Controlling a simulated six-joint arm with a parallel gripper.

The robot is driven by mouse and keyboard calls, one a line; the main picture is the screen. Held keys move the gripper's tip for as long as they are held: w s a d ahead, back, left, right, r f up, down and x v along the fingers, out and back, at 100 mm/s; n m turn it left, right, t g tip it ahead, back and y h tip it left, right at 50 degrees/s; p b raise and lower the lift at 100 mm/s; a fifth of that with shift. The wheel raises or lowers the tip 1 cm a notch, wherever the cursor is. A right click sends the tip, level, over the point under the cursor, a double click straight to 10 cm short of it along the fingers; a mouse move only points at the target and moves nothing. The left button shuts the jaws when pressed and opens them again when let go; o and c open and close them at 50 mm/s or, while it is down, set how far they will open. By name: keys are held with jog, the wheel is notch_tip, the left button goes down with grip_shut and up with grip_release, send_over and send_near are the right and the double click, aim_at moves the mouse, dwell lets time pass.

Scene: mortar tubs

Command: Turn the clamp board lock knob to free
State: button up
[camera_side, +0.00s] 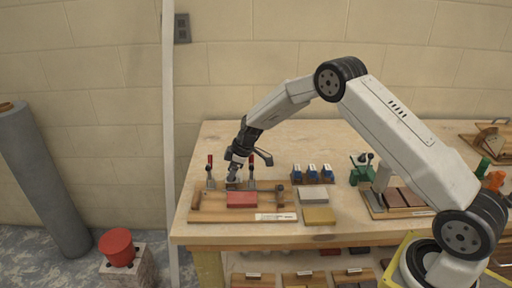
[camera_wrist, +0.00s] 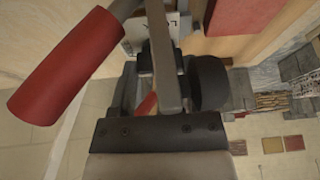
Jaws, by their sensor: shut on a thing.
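The clamp board (camera_side: 212,215) is a wooden board on the bench with a red block (camera_side: 242,200) and two red-handled clamps. My gripper (camera_side: 233,178) points down at the back of this board, between the clamp handles. In the wrist view my gripper (camera_wrist: 172,85) is shut on a narrow grey piece (camera_wrist: 164,45), which appears to be the lock knob. Dark jaws cover part of it, and its exact angle is unclear. A white label (camera_wrist: 178,24) with partly hidden letters lies just beyond it. The left clamp's red handle (camera_side: 210,160) and the right one (camera_side: 252,160) stand upright.
A large red handle (camera_wrist: 62,65) is close to my gripper in the wrist view. Blue-topped pieces (camera_side: 312,171), grey (camera_side: 313,196) and yellow (camera_side: 319,215) blocks, and a green device (camera_side: 361,171) stand to the right.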

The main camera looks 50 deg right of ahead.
dwell(0.3)
jog(key=o, duration=1.3)
jog(key=shift+d+r, duration=0.1)
jog(key=shift+r, duration=0.05)
jog(key=v, duration=0.7)
jog(key=shift+s+r, duration=0.1)
jog(key=shift+r, duration=0.15)
jog(key=s+a+r+m+h, duration=0.1)
jog(key=s+m, duration=0.2)
jog(key=s, duration=0.6)
jog(key=s+a+r+m+h, duration=0.1)
jog(key=s+a+m, duration=0.1)
jog(key=s, duration=0.8)
jog(key=s+a+r+m+h, duration=0.1)
jog(key=s+m, duration=0.3)
jog(key=s, duration=0.6)
jog(key=shift+s+a+r+g, duration=0.2)
jog(key=shift+a+g, duration=0.1)
jog(key=shift+a, duration=0.25)
